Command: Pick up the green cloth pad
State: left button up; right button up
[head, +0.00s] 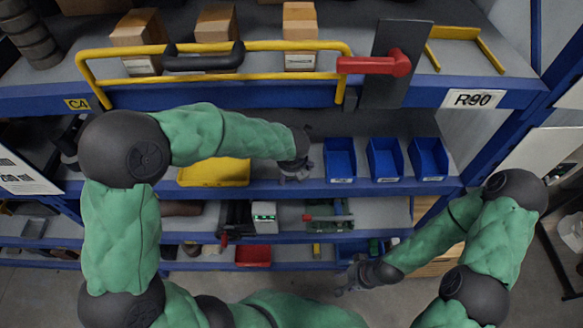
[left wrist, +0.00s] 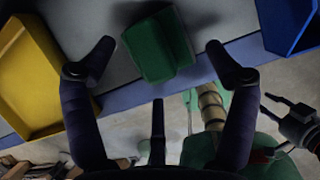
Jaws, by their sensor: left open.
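The green cloth pad (left wrist: 158,48) shows in the left wrist view as a dark green block on the grey shelf, close to its blue front edge. My left gripper (left wrist: 158,47) is open, with one finger on each side of the pad and a gap on both sides. In the head view my left gripper (head: 296,172) is at the middle shelf, and I cannot make out the pad there. My right gripper (head: 347,280) hangs low in front of the lower shelves, away from the pad. It looks open and empty in the left wrist view (left wrist: 268,104).
A yellow tray (head: 214,172) lies left of my left gripper. Several blue bins, the nearest one (head: 340,160) to the right, stand on the same shelf. A yellow rail (head: 262,46) and a red handle (head: 375,64) are above. A red bin (head: 253,256) sits lower.

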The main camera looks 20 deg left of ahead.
pick_arm(q)
jog(key=shift+w+f, duration=0.3)
jog(key=shift+f, duration=0.2)
jog(key=shift+s, duration=0.1)
jog(key=c, duration=1.2)
jog(key=shift+r, duration=0.1)
